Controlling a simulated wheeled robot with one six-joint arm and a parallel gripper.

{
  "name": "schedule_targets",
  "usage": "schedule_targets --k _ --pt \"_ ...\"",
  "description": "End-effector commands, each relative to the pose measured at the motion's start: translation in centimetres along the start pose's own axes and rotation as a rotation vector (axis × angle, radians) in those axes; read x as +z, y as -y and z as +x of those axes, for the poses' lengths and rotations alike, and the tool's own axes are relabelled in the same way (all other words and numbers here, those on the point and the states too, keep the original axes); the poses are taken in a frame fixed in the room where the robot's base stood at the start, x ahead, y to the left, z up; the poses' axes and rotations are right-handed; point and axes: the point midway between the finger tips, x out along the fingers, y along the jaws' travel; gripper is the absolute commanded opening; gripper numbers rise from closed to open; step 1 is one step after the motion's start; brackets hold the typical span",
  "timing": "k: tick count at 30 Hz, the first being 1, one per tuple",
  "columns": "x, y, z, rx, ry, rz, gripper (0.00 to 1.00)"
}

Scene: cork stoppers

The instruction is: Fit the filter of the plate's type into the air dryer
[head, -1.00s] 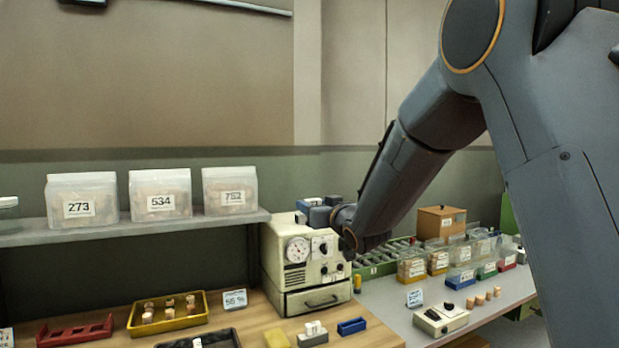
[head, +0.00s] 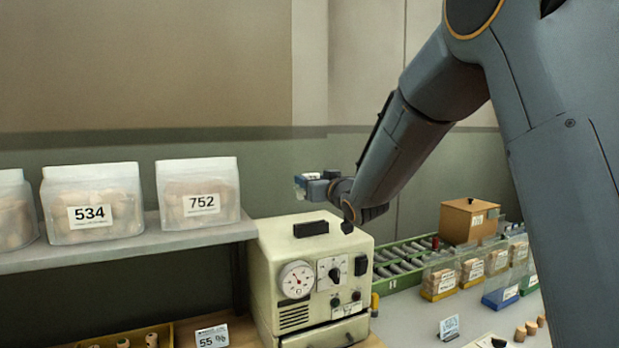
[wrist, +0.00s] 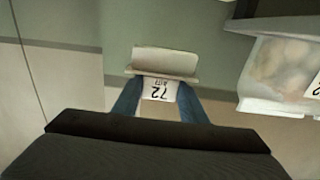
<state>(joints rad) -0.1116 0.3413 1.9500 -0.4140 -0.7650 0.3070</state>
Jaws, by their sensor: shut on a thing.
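The air dryer appears to be the cream machine (head: 312,275) with a round gauge, a dial and a black piece on top; its lower front is cut off in the head view. My gripper (head: 308,182) is above and behind the machine's top in that view, apart from it. In the wrist view my blue fingers (wrist: 157,102) are shut on a pale block (wrist: 163,62), which I take to be the filter. Its white label reads "72", upside down, with small unclear print under it.
A shelf (head: 130,247) at left bears clear bags, two marked 534 (head: 90,213) and 752 (head: 201,203). A card reading 55 % (head: 212,338) stands below. A roller conveyor (head: 402,262), a brown box (head: 469,221) and several cork bins stand at right.

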Motion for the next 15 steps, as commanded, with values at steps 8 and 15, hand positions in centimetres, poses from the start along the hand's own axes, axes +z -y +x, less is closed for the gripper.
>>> schedule_targets --k 8,15 --pt "0.7 0.0 0.0 0.000 0.001 0.000 0.17" --pt "2.4 0.1 0.0 -0.001 0.001 0.001 0.17"
